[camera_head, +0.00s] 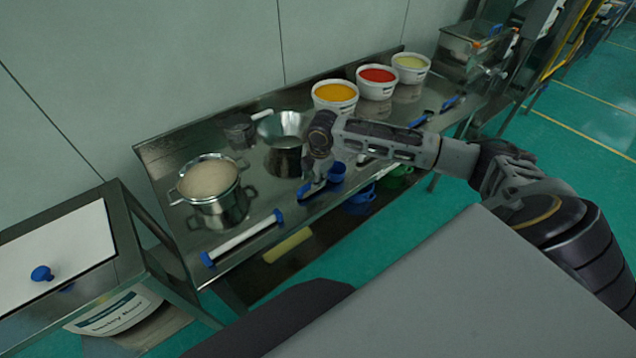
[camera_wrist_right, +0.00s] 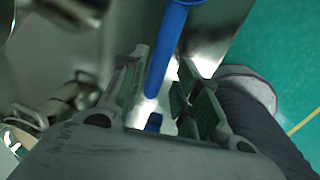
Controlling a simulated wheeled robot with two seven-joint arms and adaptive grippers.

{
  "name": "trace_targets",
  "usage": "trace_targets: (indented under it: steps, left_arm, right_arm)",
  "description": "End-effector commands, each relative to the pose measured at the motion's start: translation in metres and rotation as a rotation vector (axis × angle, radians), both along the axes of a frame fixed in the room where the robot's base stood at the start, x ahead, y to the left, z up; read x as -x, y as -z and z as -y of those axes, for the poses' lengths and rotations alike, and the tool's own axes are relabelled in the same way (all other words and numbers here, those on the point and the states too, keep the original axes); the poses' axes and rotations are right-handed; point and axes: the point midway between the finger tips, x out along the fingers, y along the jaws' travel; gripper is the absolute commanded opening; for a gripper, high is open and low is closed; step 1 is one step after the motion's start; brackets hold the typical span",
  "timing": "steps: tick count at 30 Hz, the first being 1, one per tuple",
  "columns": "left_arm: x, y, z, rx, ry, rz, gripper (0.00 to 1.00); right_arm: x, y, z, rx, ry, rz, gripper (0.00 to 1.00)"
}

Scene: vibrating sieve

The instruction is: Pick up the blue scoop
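The blue scoop (camera_head: 337,172) lies near the front edge of the metal table, its cup to the right and its handle pointing to the front left. My right gripper (camera_head: 314,178) is just above the scoop's handle and partly hides it. In the right wrist view the blue handle (camera_wrist_right: 166,45) runs between the fingers of my right gripper (camera_wrist_right: 160,82). The fingers are open, with gaps visible beside the handle. My left gripper is not in view.
The metal table (camera_head: 165,150) holds a pot of pale powder (camera_head: 222,205), a metal funnel-shaped vessel (camera_head: 284,155) and a blue-ended white roller (camera_head: 243,238). White tubs with orange (camera_head: 335,98), red (camera_head: 376,83) and yellow (camera_head: 411,69) contents stand along the back.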

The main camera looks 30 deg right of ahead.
Motion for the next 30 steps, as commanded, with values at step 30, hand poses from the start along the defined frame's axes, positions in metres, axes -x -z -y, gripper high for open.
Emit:
trace_targets:
  steps: [30]
  left_arm:
    - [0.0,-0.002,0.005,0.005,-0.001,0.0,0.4]
  right_arm:
    - [-0.011,0.051,0.0,0.001,-0.001,0.0,0.32]
